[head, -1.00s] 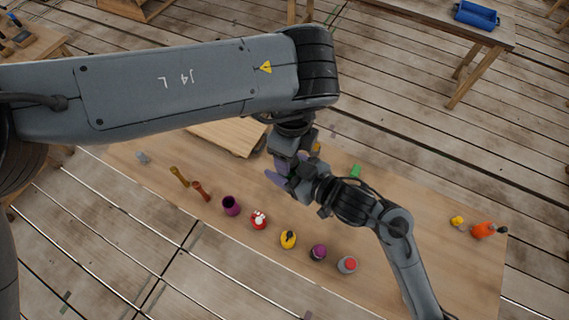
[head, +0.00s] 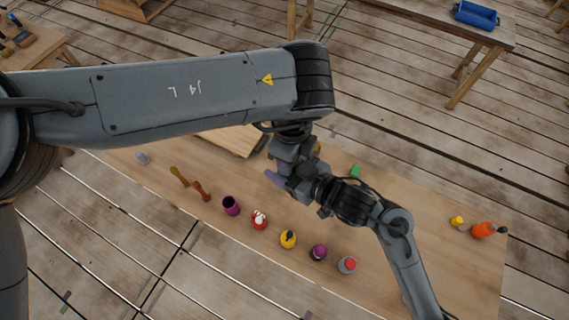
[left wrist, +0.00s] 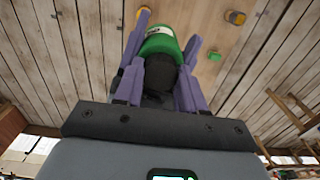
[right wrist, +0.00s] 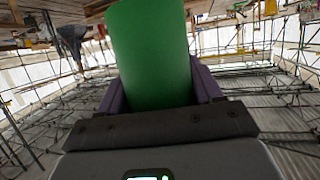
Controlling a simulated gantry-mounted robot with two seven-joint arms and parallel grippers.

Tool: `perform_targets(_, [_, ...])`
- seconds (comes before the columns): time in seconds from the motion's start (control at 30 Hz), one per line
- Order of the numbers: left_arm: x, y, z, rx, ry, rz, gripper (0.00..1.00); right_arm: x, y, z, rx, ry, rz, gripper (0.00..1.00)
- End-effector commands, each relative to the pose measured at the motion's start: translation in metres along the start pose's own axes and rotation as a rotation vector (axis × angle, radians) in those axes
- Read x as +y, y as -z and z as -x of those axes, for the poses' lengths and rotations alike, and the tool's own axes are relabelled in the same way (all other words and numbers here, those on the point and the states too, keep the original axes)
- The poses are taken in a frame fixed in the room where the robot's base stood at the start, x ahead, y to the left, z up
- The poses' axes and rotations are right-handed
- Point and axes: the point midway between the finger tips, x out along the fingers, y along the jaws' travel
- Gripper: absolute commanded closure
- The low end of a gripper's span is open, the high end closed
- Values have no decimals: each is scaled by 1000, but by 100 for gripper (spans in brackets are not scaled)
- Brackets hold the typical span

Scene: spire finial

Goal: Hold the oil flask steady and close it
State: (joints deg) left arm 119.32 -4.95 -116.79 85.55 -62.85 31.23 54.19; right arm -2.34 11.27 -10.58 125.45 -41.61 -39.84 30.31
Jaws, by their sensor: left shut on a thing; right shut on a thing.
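The green oil flask (right wrist: 150,55) fills the space between the purple fingers of my right gripper (head: 285,181), which is shut on its body. In the left wrist view the green flask body (left wrist: 163,43) shows beyond a black cap (left wrist: 160,73), with the right gripper's purple fingers on either side. My left gripper (left wrist: 158,84) is shut on the black cap, at the flask's end. Cap and flask appear in line and touching; how far the cap is seated cannot be told. In the head view my grippers hide most of the flask.
Below the grippers is a long wooden table (head: 415,235). A small green item (head: 355,171) lies right of the grippers. An orange bottle (head: 484,230) is at the right end.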

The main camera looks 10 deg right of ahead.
Motion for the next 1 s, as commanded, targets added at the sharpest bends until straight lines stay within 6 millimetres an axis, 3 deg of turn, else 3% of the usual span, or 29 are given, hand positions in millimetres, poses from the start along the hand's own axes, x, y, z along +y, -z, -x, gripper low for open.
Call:
perform_targets(0.17, [0,0,0,0,-1,-108,97,0,0,0,1,-1,-1,100])
perform_targets(0.4, [0,0,0,0,-1,-485,97,0,0,0,1,-1,-1,100])
perform_targets(0.5, [0,0,0,0,-1,-571,97,1,0,0,1,-1,-1,100])
perform_targets(0.8, [0,0,0,0,-2,-595,97,1,0,0,1,-2,-1,100])
perform_targets(0.83, [0,0,0,0,-2,-595,59,1,0,0,1,-2,-1,100])
perform_targets(1.0, [0,0,0,0,-1,-594,35,1,0,0,1,-1,0,100])
